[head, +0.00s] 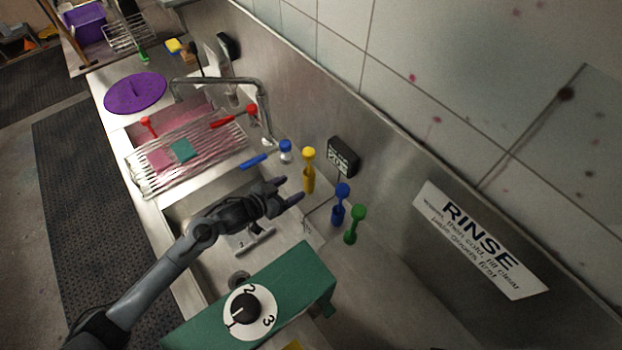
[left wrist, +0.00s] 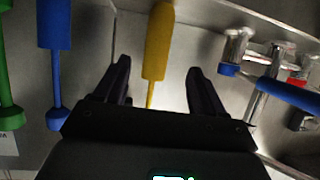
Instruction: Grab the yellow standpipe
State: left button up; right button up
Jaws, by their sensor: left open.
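The yellow standpipe (head: 308,178) stands upright on the steel ledge behind the sink, with a round knob on top. My left gripper (head: 289,190) is open just in front of it, fingers pointing toward it. In the left wrist view, the yellow standpipe (left wrist: 158,45) lies in line with the gap between the open fingers of my left gripper (left wrist: 158,68), and the fingers do not appear to touch it. My right gripper is not in view.
A blue standpipe (head: 338,212) and a green one (head: 351,236) stand to the right. A small dark timer (head: 342,157) is on the wall behind. A green dial box (head: 290,283) spans the sink in front.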

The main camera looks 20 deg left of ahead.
aim_at(313, 176)
pick_arm(q)
jog(key=x, duration=0.7)
jog(key=r+x, duration=0.1)
jog(key=x, duration=0.2)
jog(key=shift+w+d+f, duration=0.15)
jog(key=shift+w+d, duration=0.1)
jog(key=shift+d, duration=0.15)
jog(key=c, duration=1.1)
